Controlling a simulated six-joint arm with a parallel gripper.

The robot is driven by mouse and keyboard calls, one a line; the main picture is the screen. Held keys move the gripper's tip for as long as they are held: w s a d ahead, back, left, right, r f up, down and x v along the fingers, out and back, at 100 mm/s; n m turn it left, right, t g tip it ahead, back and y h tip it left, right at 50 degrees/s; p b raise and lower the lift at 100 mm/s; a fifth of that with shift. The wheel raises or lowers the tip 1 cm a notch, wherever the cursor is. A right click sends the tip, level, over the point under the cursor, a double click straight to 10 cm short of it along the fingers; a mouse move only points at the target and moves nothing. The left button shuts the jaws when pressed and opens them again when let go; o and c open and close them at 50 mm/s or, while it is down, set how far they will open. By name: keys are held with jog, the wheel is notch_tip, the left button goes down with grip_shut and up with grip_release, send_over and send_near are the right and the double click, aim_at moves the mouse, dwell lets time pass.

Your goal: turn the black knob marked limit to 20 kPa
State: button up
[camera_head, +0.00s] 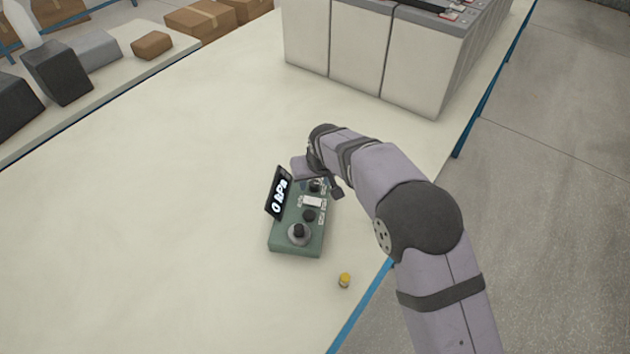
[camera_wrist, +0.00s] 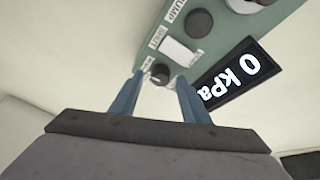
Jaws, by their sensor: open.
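A green control box (camera_head: 285,245) lies on the table with a tilted black display (camera_head: 279,193) that reads 0 kPa; the display also shows in the wrist view (camera_wrist: 228,75). A small black knob (camera_wrist: 160,73) sits at the end of the box under my gripper. The label beside it is too small to read surely as limit. My gripper (camera_wrist: 160,80) is open, with one finger on each side of this knob in the picture; contact cannot be told. In the head view my gripper (camera_head: 319,180) is over the box's far end, partly hiding it.
A white switch (camera_wrist: 178,52), another black knob (camera_wrist: 199,22) and a larger knob (camera_head: 299,232) are on the same box. A small yellow-topped item (camera_head: 344,280) stands near the table edge. Large pale battery blocks (camera_head: 355,50) stand behind. The table left of the box is clear.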

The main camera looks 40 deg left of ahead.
jog(key=shift+b+v, duration=0.9)
jog(key=shift+v, duration=2.45)
jog(key=shift+d, duration=0.1)
jog(key=w+d+r+m+h, duration=0.1)
jog(key=d+m, duration=0.1)
jog(key=d, duration=1.2)
jog(key=w+d+m+h, duration=0.1)
jog(key=w+d+m, duration=0.15)
jog(key=d, duration=1.15)
jog(key=s+d+f+m+g, duration=0.1)
jog(key=s+d+m, duration=0.1)
jog(key=s+d, duration=0.6)
jog(key=s+d+f+m+g+h+p, duration=0.1)
jog(key=s+d+m, duration=0.2)
jog(key=s+d, duration=0.6)
jog(key=d, duration=0.3)
jog(key=shift+s+f+g, duration=0.2)
jog(key=shift+f+g, duration=0.15)
jog(key=shift+g, duration=0.05)
